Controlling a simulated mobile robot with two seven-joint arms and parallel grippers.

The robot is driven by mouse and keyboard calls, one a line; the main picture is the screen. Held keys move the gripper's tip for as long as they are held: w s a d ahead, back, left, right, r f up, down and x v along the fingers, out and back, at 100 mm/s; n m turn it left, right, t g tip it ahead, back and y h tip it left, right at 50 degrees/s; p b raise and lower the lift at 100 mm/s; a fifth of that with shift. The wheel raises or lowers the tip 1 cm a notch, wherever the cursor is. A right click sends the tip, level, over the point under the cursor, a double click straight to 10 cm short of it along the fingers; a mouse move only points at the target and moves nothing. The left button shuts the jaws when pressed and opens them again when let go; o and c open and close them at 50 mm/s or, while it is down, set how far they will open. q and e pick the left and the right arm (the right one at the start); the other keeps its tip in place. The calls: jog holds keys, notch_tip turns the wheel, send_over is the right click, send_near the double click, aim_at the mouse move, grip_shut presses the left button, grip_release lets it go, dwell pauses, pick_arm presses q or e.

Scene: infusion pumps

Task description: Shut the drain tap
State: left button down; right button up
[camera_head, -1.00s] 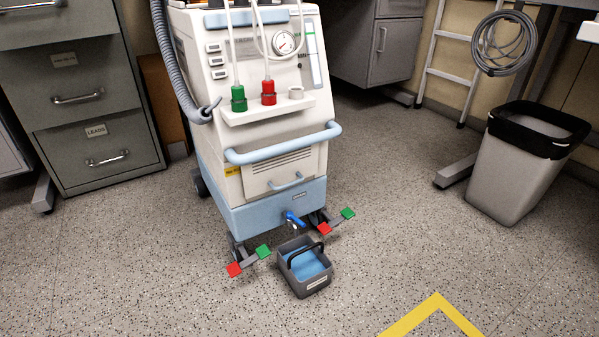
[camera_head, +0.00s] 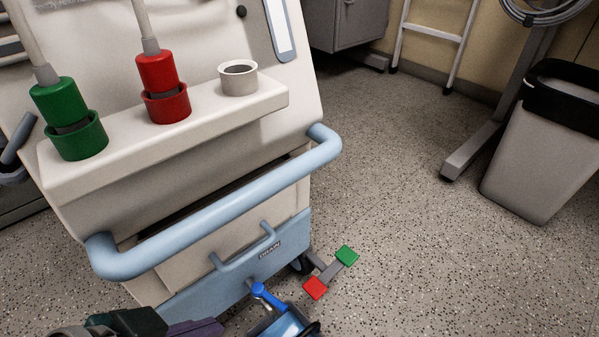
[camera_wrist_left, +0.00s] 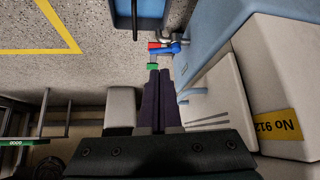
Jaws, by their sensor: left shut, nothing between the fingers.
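The drain tap (camera_head: 268,297) has a blue lever and sticks out low on the front of the white and blue machine, beneath the label. The lever slants down to the right, over the bucket (camera_head: 288,322). In the left wrist view the blue lever (camera_wrist_left: 175,46) lies just beyond my fingertips, with a gap between. My left gripper (camera_head: 215,325) enters at the bottom edge, left of the tap, its purple fingers partly cut off. In the left wrist view its fingers (camera_wrist_left: 158,74) are together and empty, pointing towards the tap. My right gripper is out of view.
A light blue push bar (camera_head: 220,215) juts out above the tap. Red (camera_head: 315,288) and green (camera_head: 346,256) pedals stand right of it. A shelf holds a green (camera_head: 70,115) and a red connector (camera_head: 160,85).

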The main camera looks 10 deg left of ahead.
pick_arm(q)
jog(key=shift+s, duration=0.65)
jog(key=b, duration=1.3)
send_near(270, 298)
notch_tip(270, 298, down, 6)
jog(key=w+d, duration=0.2)
jog(key=shift+w+d+r, duration=0.25)
jog(key=shift+w+d, duration=0.05)
jog(key=shift+d, duration=0.1)
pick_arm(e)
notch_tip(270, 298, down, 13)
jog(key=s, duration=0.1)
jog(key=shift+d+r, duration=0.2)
pick_arm(q)
jog(key=shift+s+p, duration=0.15)
jog(key=shift+p, duration=0.25)
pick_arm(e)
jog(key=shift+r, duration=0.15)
